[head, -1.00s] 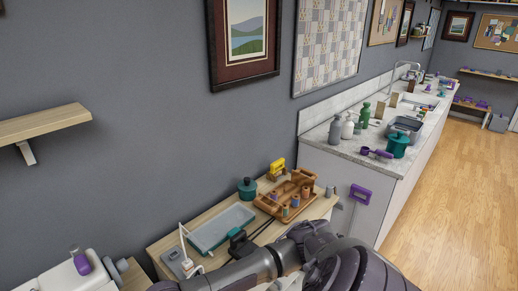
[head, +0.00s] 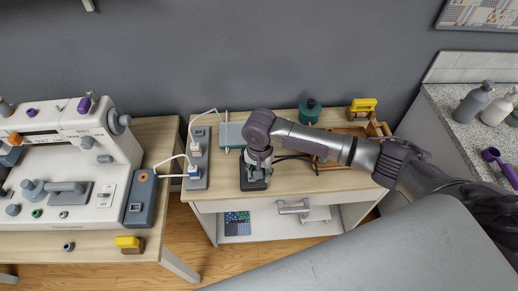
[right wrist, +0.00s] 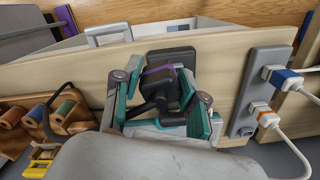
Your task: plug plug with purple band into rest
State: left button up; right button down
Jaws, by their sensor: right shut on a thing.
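My right gripper (head: 257,176) points down over the small dark rest (head: 246,183) on the wooden bench. In the right wrist view its teal-padded fingers (right wrist: 163,112) are shut on a black plug (right wrist: 158,92) with a purple band (right wrist: 158,70). The dark rest shows just beyond the plug (right wrist: 173,54). The plug overlaps the rest's near side in that view, and I cannot tell whether it is seated or only above it. In the head view the gripper hides the plug. My left gripper is not in view.
A grey power strip (head: 199,167) with white-corded plugs stands left of the rest. A blue-grey tray (head: 231,135), a teal pot (head: 309,112), a wooden organiser (head: 357,130) and a yellow object (head: 361,107) lie behind or right. A sewing machine (head: 70,165) stands left.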

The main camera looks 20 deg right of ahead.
jog(key=w+m, duration=0.1)
jog(key=w, duration=0.1)
jog(key=w+a+m, duration=0.1)
jog(key=w, duration=0.1)
jog(key=shift+r+m+p, duration=0.1)
jog(key=shift+m+p, duration=0.2)
jog(key=shift+d, duration=0.1)
jog(key=shift+f+p, duration=0.3)
jog(key=shift+f, duration=0.15)
jog(key=shift+f+b, duration=0.6)
jog(key=shift+f, duration=1.05)
